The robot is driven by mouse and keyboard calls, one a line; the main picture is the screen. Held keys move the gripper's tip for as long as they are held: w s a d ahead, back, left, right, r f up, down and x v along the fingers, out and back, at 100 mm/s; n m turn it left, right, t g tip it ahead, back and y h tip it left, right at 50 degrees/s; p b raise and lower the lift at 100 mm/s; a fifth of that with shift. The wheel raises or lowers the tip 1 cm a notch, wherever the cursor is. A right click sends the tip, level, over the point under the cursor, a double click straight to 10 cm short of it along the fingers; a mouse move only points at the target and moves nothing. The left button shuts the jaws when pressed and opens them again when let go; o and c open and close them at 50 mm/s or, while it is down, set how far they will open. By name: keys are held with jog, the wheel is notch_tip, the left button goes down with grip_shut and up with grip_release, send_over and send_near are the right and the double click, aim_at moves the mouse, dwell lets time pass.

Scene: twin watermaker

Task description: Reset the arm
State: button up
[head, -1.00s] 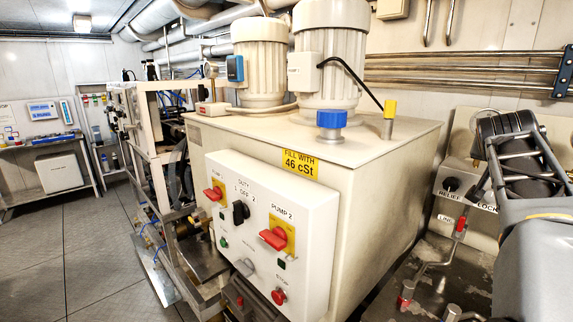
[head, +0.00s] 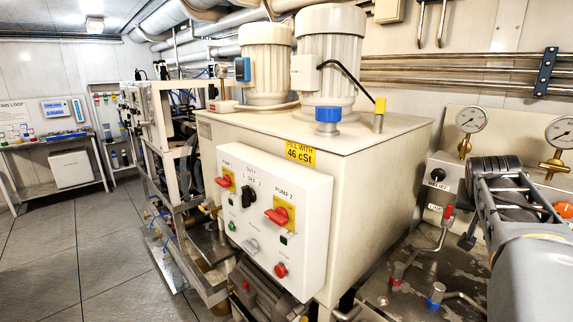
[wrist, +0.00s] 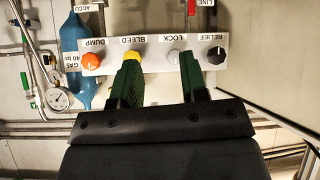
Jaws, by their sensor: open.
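My gripper (wrist: 160,72) is open and empty in the wrist view, its two green-padded fingers apart. Beyond it is a white valve panel seen upside down, with an orange DUMP knob (wrist: 92,60), a yellow BLEED knob (wrist: 133,55), a grey LOCK knob (wrist: 173,57) and a black RELIEF knob (wrist: 216,55). The left finger overlaps the BLEED knob in the picture; I cannot tell the distance. The right finger lies between LOCK and RELIEF. In the head view my arm is at the right edge, hiding part of the panel.
A cream tank (head: 375,180) with two pump motors and a white switch box (head: 310,220) fills the centre. Two gauges (head: 471,119) stand on the panel at right. A red-handled valve (head: 448,213) and pipes lie low beside my arm. Open floor (head: 80,260) is at left.

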jog(key=s+a+f+n+g+y+p, duration=0.1)
jog(key=s+a+f, duration=0.3)
jog(key=a, duration=0.6)
jog(key=s+a+f+n+g+y+p, duration=0.1)
jog(key=s+a+f+n+y+p, duration=0.2)
jog(key=a, duration=0.7)
jog(key=s+a+f+n+g+y+p, duration=0.1)
jog(key=s+a+f+n+y+p, duration=0.1)
jog(key=a+f, duration=0.5)
jog(key=s+a+n+y, duration=0.1)
jog(key=s+a+n, duration=0.1)
jog(key=s+a, duration=0.1)
jog(key=shift+s, duration=0.25)
